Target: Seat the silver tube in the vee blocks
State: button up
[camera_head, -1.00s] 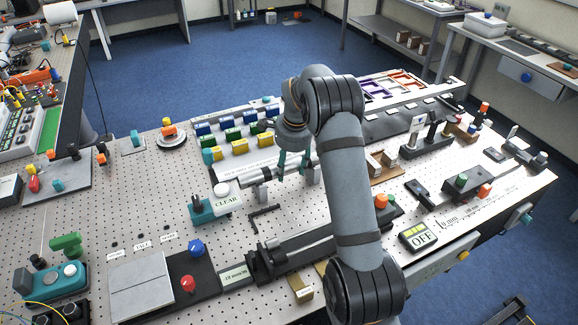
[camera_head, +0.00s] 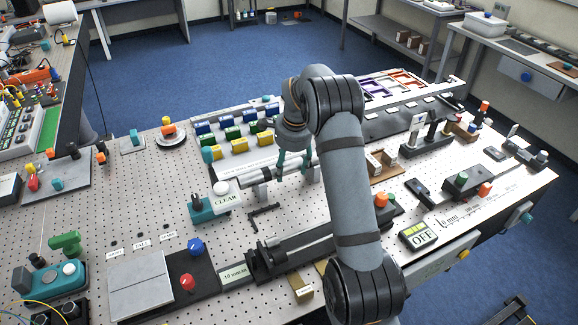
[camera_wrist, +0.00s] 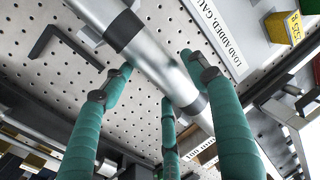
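The silver tube (camera_head: 252,180) lies across the middle of the pegboard table, beneath my gripper. In the wrist view the tube (camera_wrist: 158,62) runs diagonally and carries dark bands. My gripper (camera_head: 293,161) points down at it. Its teal fingers (camera_wrist: 157,68) stand apart on both sides of the tube and look open, with a visible gap on the left side. Grey supports, seemingly the vee blocks (camera_head: 263,193), stand under the tube near its left end and by the fingers. Whether the tube rests fully in them is not clear. My arm hides the right end.
A black hex key (camera_head: 264,215) lies in front. Coloured blocks (camera_head: 233,133) stand behind on a white labelled plate. A dark rail fixture (camera_head: 290,254) lies nearer the front.

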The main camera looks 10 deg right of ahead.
jog(key=shift+o, duration=1.3)
jog(key=shift+f, duration=0.1)
jog(key=v, duration=1.2)
jog(key=shift+o, duration=0.9)
jog(key=shift+w, duration=0.1)
